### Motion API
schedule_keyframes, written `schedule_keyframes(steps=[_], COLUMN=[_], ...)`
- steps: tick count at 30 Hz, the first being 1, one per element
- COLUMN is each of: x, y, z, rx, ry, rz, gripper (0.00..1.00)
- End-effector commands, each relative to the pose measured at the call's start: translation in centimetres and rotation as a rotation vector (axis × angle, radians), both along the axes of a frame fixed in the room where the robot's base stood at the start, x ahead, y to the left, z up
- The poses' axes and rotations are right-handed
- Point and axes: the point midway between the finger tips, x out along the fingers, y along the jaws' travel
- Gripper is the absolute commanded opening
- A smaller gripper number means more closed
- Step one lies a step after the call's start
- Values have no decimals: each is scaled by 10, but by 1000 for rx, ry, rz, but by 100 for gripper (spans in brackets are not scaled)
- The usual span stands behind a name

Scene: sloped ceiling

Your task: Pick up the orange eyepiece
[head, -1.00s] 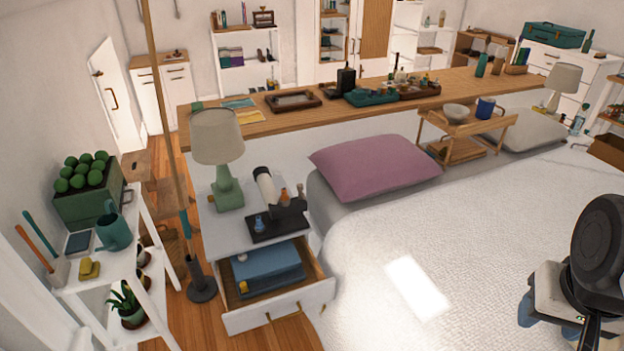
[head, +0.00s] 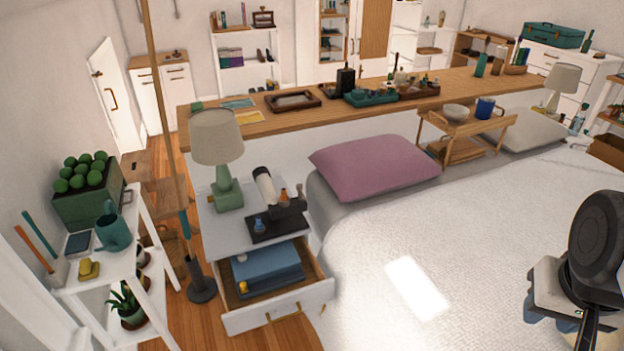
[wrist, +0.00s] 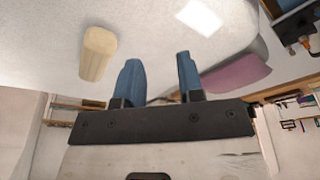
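A small orange piece (head: 284,196), which looks like the orange eyepiece, stands on the nightstand beside a white and black telescope-like instrument (head: 265,187). A small blue piece (head: 259,225) stands on the dark tray (head: 268,236) in front of it. My gripper (wrist: 160,82) shows two blue fingers spread apart with nothing between them in the wrist view. In the head view it is at the lower right over the bed, far from the nightstand, and partly hidden by my arm. A small orange spot shows at the wrist view's right edge, too small to identify.
The nightstand's open drawer (head: 310,297) holds a blue box (head: 268,268) and a small yellow piece (head: 243,287). A green lamp (head: 228,188) stands behind the tray. A pole (head: 184,225) rises left. The white bed (head: 480,240) is broad and mostly clear.

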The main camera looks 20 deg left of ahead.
Motion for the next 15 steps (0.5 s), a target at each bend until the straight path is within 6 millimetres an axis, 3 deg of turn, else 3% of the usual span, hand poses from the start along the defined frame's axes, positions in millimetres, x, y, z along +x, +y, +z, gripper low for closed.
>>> schedule_keyframes(steps=[8,15], x=[52,126], y=[0,8], z=[7,16], rx=[-60,-123], ry=[-74,-190], rz=[33,92], gripper=[35,35])
